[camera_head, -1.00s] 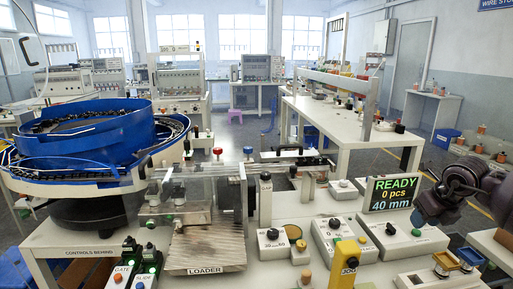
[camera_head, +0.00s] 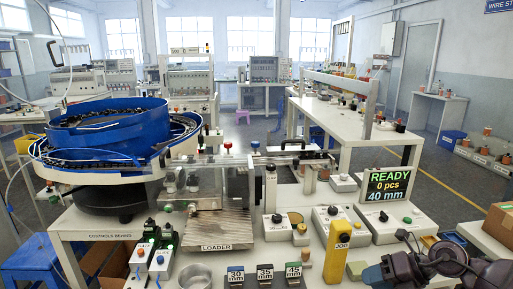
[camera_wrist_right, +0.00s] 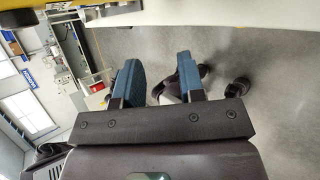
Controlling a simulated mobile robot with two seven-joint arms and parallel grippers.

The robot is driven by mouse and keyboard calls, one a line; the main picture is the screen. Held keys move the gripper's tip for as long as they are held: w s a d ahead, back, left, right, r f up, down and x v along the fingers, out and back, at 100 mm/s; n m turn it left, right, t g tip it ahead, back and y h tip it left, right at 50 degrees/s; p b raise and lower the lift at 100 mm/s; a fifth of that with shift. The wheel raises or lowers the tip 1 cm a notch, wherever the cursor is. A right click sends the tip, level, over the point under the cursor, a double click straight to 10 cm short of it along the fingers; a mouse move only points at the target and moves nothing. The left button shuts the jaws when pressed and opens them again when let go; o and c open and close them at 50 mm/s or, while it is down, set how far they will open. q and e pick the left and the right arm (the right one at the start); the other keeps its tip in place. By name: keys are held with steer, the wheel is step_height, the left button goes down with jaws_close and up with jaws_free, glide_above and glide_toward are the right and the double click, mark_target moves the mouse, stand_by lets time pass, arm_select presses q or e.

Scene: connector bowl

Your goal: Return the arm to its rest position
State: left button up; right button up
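My right gripper (camera_head: 380,273) shows at the bottom right edge of the head view, with its dark wrist and arm links behind it. It is low, in front of the bench near the yellow JOB post. In the right wrist view, its two blue-padded fingers (camera_wrist_right: 158,72) stand apart with nothing between them. Grey floor lies beyond the fingers. My left arm and left gripper are in neither view.
The loader (camera_head: 215,229), blue bowl feeder (camera_head: 105,135), yellow JOB post (camera_head: 338,252) and READY display (camera_head: 388,186) stand on the white bench. A cardboard box (camera_head: 500,222) is at the right. Wheel-like dark parts (camera_wrist_right: 238,87) show beyond the fingers.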

steer(key=s+a+f+m+t+y+p, duration=0.1)
steer(key=s+a+f+m+t+y, duration=0.25)
steer(key=s+a+m+t, duration=0.6)
steer(key=s+d+f+m+h, duration=0.2)
steer(key=s+f+m+h, duration=0.2)
steer(key=s+m, duration=0.2)
steer(key=s+d+f+m+g+h+p, duration=0.1)
steer(key=s+d+f+m+h, duration=0.2)
steer(key=s+m, duration=0.3)
steer(key=s+d+f+m+g+h, duration=0.1)
steer(key=s+d+f+m+h, duration=0.2)
steer(key=m, duration=1)
steer(key=s+f+h, duration=0.2)
steer(key=s, duration=0.1)
steer(key=shift+s+d+f+h, duration=0.2)
steer(key=shift+d+f+h, duration=0.05)
steer(key=shift+f+h, duration=0.15)
steer(key=shift+g, duration=0.25)
